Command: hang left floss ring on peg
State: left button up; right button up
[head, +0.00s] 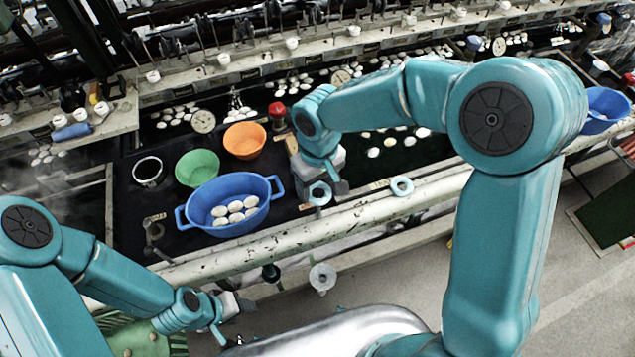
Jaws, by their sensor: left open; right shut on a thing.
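A pale blue-grey floss ring (320,193) is at the jaws of my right gripper (326,183), which is shut on it. The ring is over the front edge of the dark basin bench, right of the blue basin. A second, similar ring (402,186) is at the pale front rail, to the right and apart from my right gripper. I cannot tell which small fitting is the peg; the jaws and ring hide part of the rail there. My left gripper (236,311) is open and empty at the lower left, below the rail.
A blue basin (231,228) with white cocoons, a green bowl (197,168), an orange bowl (245,140) and a metal pot (148,171) stand on the bench. A dark upright fitting (150,241) is at its left. The pale rail (240,257) runs along the front.

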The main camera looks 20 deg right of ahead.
jog(key=shift+f, duration=0.1)
jog(key=shift+f+b, duration=2.05)
jog(key=shift+f, duration=0.1)
jog(key=o, duration=0.8)
jog(key=shift+o, duration=0.2)
jog(key=shift+r, duration=0.15)
notch_tip(320, 180, up, 16)
jog(key=shift+w+d, duration=0.15)
jog(key=shift+d, duration=0.05)
